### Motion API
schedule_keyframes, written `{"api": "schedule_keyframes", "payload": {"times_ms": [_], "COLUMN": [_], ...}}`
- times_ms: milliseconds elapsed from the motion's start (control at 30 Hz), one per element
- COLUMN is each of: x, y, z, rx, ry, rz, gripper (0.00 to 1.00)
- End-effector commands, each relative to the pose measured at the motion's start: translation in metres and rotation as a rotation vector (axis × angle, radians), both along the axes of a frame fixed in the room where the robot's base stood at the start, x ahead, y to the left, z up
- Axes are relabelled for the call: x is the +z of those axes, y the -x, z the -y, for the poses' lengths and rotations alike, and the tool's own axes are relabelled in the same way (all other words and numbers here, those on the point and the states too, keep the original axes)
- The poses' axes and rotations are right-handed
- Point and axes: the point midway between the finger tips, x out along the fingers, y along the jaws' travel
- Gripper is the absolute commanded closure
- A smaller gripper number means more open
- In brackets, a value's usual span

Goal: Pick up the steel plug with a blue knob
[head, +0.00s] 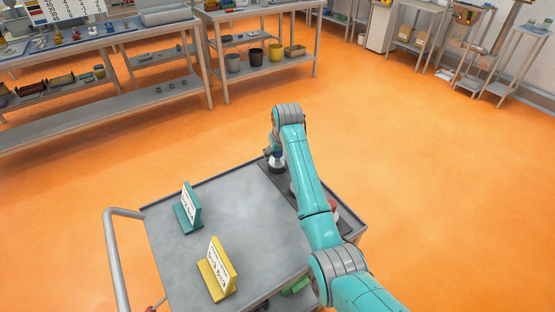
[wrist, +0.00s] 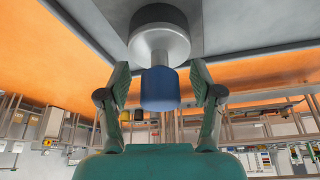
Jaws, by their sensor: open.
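The steel plug (wrist: 158,42) with its blue knob (wrist: 160,92) shows large in the wrist view. It stands on a grey surface, which appears upside down at the top of that view. My gripper (wrist: 161,78) is open, with one finger on each side of the blue knob and a visible gap on both sides. In the head view the plug (head: 277,166) is small, at the far edge of the cart, under my gripper (head: 271,153). My arm and gripper partly hide it there.
The grey cart top (head: 250,225) carries a teal sign (head: 188,208) and a yellow sign (head: 217,270). A red item (head: 332,205) on the dark strip is partly hidden by my arm. Workbenches (head: 90,45) stand behind, across open orange floor.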

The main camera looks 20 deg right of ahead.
Motion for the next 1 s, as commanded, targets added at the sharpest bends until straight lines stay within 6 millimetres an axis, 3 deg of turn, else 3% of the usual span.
{"api": "schedule_keyframes", "payload": {"times_ms": [67,333,667,1000], "x": [0.0,0.0,0.006,0.064], "y": [0.0,0.0,0.0,-0.001], "z": [0.0,0.0,0.0,0.0], "rx": [0.0,0.0,0.0,0.0], "ry": [0.0,0.0,0.0,0.0], "rz": [0.0,0.0,0.002,0.003], "gripper": [0.35,1.0,1.0,1.0]}}
